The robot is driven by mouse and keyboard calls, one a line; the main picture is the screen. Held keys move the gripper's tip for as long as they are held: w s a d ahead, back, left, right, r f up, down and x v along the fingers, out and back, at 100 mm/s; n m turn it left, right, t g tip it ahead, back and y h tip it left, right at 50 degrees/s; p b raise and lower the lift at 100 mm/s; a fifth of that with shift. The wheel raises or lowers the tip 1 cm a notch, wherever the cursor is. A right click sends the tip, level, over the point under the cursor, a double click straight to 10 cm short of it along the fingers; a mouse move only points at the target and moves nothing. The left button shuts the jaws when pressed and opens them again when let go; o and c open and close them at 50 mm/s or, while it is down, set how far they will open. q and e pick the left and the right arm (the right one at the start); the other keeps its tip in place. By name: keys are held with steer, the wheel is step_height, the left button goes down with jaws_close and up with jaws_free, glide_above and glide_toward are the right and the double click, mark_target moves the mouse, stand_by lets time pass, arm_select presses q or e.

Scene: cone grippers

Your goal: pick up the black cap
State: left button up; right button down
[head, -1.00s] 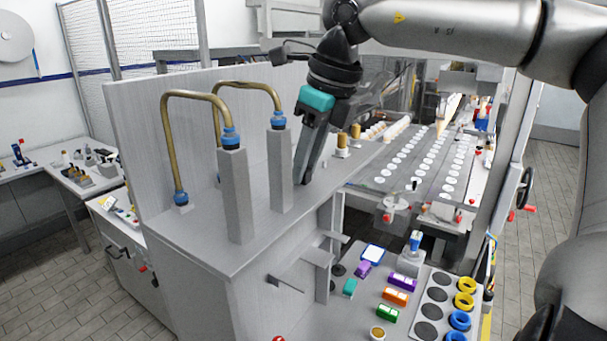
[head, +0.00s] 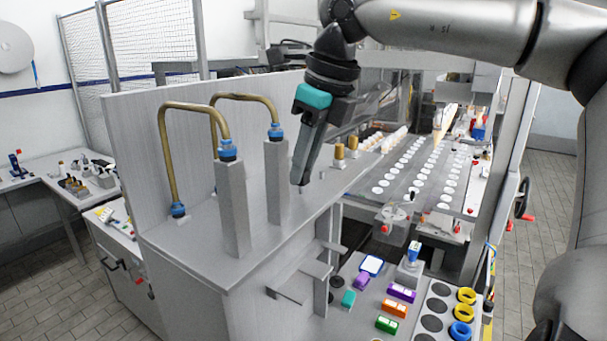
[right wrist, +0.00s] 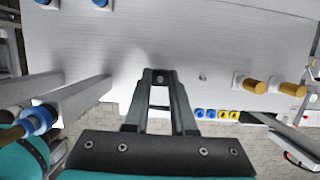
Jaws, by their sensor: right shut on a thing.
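My right gripper (head: 300,182) reaches down from the upper middle over the grey bench top (head: 245,240), right of the nearer grey posts. Its fingers are shut; in the right wrist view (right wrist: 160,76) the tips close on a small dark piece, the black cap (right wrist: 160,79), mostly hidden between them. In the head view the cap cannot be told apart from the dark fingertips. A small pale stud (right wrist: 203,77) stands on the bench top beside the fingertips. My left gripper is not in view.
Two bent brass pipes (head: 168,150) with blue fittings and two grey posts (head: 235,210) stand left of the gripper. Brass-topped fittings (head: 338,158) stand to its right. A panel with coloured switches (head: 395,308) is lower right. The bench top's front is clear.

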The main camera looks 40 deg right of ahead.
step_height(320, 180, up, 23)
steer(key=shift+r, duration=0.2)
stand_by(1.4)
stand_by(0.4)
